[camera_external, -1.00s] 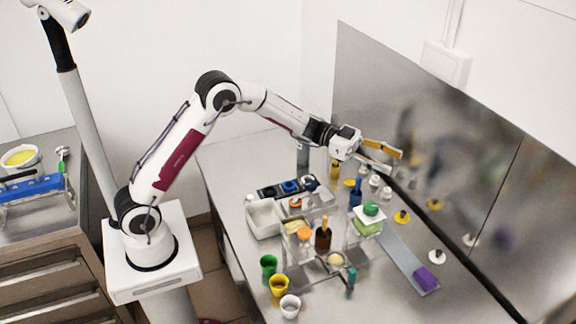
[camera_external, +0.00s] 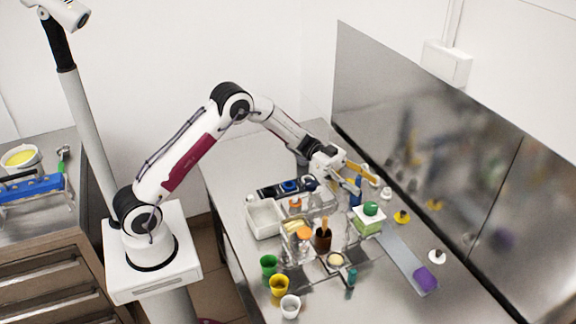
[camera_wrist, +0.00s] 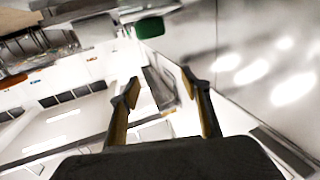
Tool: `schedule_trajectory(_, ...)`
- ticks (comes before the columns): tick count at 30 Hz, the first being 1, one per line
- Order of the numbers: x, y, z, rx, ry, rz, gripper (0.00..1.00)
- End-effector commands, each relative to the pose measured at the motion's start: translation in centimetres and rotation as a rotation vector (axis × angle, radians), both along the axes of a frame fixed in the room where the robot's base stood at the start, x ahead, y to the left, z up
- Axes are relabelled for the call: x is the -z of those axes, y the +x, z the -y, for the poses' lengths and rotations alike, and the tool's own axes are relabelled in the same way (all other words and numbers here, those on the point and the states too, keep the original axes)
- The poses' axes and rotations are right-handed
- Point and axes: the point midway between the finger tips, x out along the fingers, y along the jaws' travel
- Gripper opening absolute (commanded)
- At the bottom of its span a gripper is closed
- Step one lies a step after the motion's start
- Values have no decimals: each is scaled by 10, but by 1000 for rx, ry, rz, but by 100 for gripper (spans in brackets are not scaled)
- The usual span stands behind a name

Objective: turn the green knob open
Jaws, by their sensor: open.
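The green knob (camera_external: 371,208) sits on top of a small white-and-green box (camera_external: 368,223) on the steel table. My gripper (camera_external: 367,186) is above and behind the knob in the external view, with its two fingers apart and nothing between them. In the wrist view my gripper (camera_wrist: 160,79) shows two spread fingers. A dark green shape (camera_wrist: 150,27) lies beyond the fingertips near the top edge there; I cannot tell if it is the knob. The knob looks apart from the fingers.
A blue bottle (camera_external: 356,190) stands close beside the fingers. A brown bottle (camera_external: 323,238) and an orange-capped container (camera_external: 304,233) stand left of the box. A grey strip with a purple block (camera_external: 426,278) lies to the right. A steel panel (camera_external: 430,150) rises behind.

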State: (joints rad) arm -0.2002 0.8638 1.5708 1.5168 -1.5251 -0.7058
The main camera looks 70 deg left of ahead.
Motion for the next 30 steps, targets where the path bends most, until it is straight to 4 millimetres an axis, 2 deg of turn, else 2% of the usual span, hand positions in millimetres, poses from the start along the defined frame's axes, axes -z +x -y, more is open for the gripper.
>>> schedule_trajectory(8, 1, 0, 0, 0, 0, 0, 47)
schedule_trajectory(14, 10, 0, 0, -1, -1, -2, 47)
schedule_trajectory(30, 69, 0, 0, -1, -1, -2, 47)
